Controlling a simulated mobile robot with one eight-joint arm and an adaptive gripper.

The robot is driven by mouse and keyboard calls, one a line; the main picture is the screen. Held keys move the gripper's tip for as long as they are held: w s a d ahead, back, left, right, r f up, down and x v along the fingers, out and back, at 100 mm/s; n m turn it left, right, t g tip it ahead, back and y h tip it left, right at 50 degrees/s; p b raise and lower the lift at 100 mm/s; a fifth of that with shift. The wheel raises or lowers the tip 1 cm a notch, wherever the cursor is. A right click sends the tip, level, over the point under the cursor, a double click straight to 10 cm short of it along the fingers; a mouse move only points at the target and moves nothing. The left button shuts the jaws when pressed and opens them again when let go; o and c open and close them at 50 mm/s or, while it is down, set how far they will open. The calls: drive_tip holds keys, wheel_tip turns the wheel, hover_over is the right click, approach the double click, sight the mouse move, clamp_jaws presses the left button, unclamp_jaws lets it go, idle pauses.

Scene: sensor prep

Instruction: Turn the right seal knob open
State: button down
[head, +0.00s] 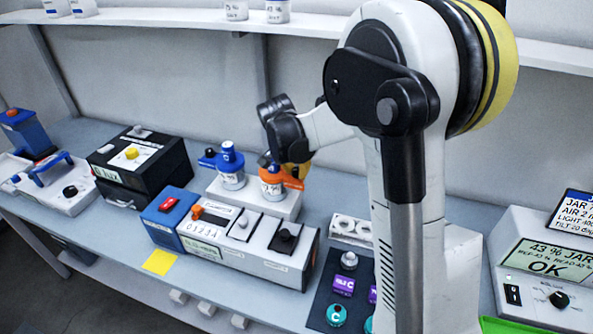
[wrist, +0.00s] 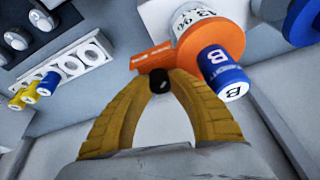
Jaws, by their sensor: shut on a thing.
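Two white jars stand side by side on a white stand. The right jar (head: 271,187) has an orange lid, with a blue cap marked B (wrist: 223,75) in the wrist view.
The stand (head: 285,205) sits behind a switch box (head: 270,250) with several knobs. A black box (head: 135,165) is to the left. A dark mat (head: 325,290) with purple and teal pieces lies in front. A wall shelf (head: 180,17) runs above. A display unit (head: 545,270) is at right.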

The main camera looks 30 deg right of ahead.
drive_tip(key=c, duration=1.2)
unclamp_jaws()
drive_tip(key=v, duration=1.2)
drive_tip(key=shift+f, duration=0.1)
